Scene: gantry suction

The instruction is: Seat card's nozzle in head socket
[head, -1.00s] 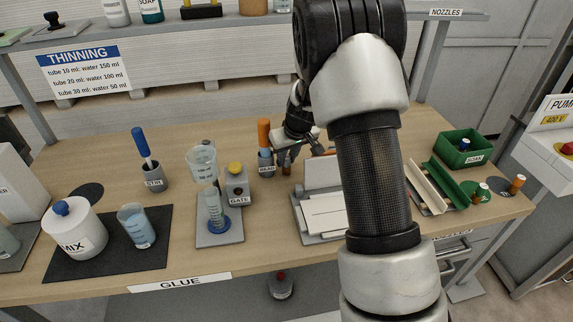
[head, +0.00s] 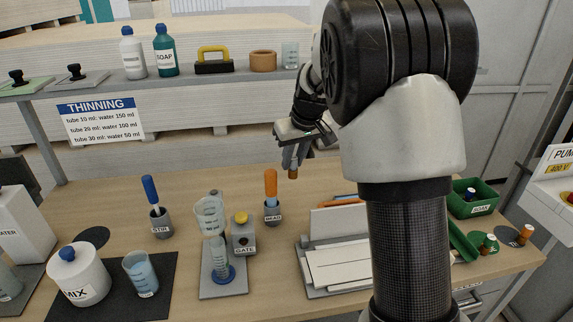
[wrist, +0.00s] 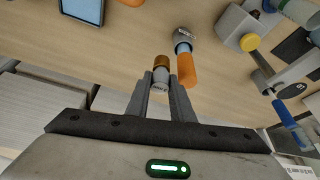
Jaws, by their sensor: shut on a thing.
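My gripper (head: 294,158) is shut on a small nozzle (head: 293,173) with a brown-orange end and a grey body. It holds the nozzle above the table, behind and to the right of the grey holder (head: 272,214), whose label seems to read HEAD. An orange-handled tool (head: 270,184) stands in that holder. In the wrist view the nozzle (wrist: 161,66) sits between the fingertips (wrist: 161,82), apart from the orange handle (wrist: 187,69) to its right. The socket opening is not visible. I cannot tell which item is the card.
A GATE block (head: 243,236) and a glass funnel stand (head: 222,288) are left of the holder. A white paper rack (head: 335,221) stands to the right. A shelf (head: 210,77) runs behind.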

